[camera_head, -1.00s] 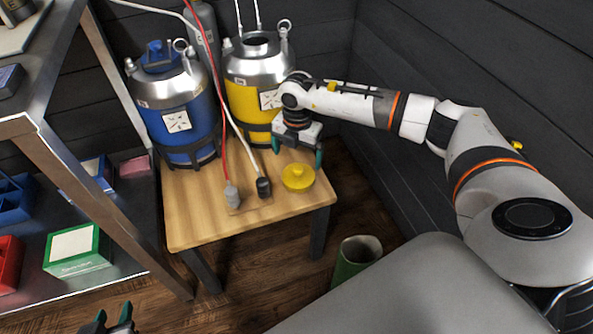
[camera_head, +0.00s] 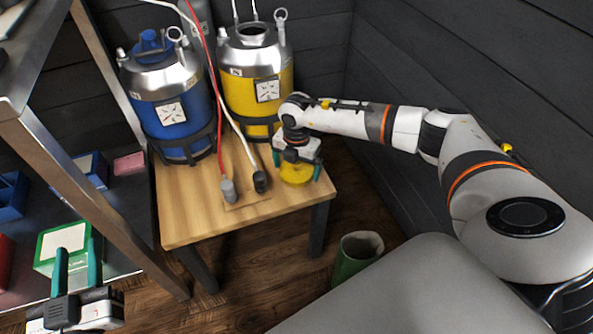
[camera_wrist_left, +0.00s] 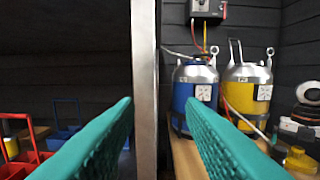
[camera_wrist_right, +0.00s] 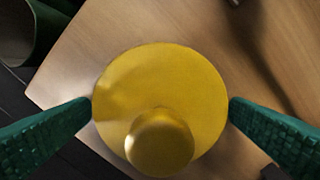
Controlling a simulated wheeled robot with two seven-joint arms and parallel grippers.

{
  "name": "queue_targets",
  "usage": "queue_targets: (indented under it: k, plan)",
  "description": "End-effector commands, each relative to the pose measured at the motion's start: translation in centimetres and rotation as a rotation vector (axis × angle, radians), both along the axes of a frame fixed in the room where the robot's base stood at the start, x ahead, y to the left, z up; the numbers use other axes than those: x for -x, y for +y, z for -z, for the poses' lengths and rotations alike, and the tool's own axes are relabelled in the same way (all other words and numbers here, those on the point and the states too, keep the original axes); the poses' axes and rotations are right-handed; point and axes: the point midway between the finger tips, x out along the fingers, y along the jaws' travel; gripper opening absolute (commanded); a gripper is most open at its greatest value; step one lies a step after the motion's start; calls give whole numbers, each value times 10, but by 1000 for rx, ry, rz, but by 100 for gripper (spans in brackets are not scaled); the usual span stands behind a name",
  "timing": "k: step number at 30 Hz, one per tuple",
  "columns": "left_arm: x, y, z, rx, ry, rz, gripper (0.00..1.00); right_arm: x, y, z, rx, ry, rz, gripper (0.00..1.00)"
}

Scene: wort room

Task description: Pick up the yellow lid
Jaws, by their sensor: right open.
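The yellow lid (camera_head: 297,173), a round disc with a knob, lies on the wooden table (camera_head: 205,222) near its right edge. In the right wrist view the lid (camera_wrist_right: 165,95) fills the middle, knob toward the lower side. My right gripper (camera_head: 297,178) is open above it, with one green finger on each side of the lid. The fingertips lie close to the rim; I cannot tell whether they touch it. My left gripper (camera_head: 76,255) is open and empty at the lower left, in front of the shelf, far from the lid.
A blue keg (camera_head: 170,100) and a yellow keg (camera_head: 255,88) stand at the table's back. Red and white hoses end in two connectors (camera_head: 244,188) left of the lid. A green bin (camera_head: 355,255) stands on the floor. A metal shelf (camera_head: 60,160) is at left.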

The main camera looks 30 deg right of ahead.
Motion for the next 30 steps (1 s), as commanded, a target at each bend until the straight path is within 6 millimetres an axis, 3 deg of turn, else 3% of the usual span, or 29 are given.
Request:
queue_targets:
  k: [7,15,25,30]
  plan:
    - [0,0,-2,2,-10,0,36,0,0,1,0,0,0,100]
    - [0,0,-2,2,-9,0,36,0,0,0,-1,-1,1,62]
    - [0,0,-1,-1,6,0,36,-1,0,-4,0,-2,1,62]
    - [2,4,17,-30,118,-7,36,-1,-1,-18,0,-2,2,62]
